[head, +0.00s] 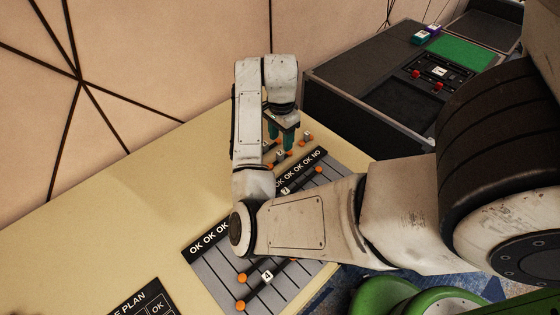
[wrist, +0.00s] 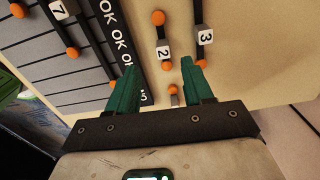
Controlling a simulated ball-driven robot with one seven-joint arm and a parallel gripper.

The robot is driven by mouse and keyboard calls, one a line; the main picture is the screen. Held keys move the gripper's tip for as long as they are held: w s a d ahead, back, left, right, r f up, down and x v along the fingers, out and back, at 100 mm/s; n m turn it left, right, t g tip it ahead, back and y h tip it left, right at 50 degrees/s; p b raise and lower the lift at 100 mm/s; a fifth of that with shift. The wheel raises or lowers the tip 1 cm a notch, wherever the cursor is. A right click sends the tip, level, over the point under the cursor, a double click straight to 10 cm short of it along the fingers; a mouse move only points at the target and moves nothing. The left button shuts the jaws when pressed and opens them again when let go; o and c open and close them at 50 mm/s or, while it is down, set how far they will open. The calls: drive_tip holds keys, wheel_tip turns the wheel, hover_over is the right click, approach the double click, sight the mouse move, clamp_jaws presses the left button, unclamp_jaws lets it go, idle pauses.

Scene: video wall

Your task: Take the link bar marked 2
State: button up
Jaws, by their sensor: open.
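The link bar marked 2 (wrist: 163,52) lies on the tan table, with a white numbered block and orange ball ends. In the wrist view it is just ahead of my gripper, roughly between the lines of the two green fingers. My gripper (wrist: 157,66) is open, and nothing shows held in it. In the head view my gripper (head: 282,146) points down over the table beyond the board; small orange-ended pieces there are partly hidden by my arm and fingers. The link bar marked 3 (wrist: 205,37) lies close to the right of bar 2, near the right finger.
A grey slotted board (head: 210,277) with a black OK strip holds several bars, one marked 4 (head: 267,275). In the wrist view another orange end (wrist: 174,90) shows between the fingers, near the palm. A dark console (head: 390,75) stands behind right.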

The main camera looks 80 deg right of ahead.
sight(280, 152)
drive_tip(key=shift+w+d+f, duration=0.1)
drive_tip(key=shift+f, duration=1.8)
drive_tip(key=shift+w+f, duration=0.1)
drive_tip(key=shift+f, duration=1.8)
drive_tip(key=shift+c, duration=0.5)
clamp_jaws()
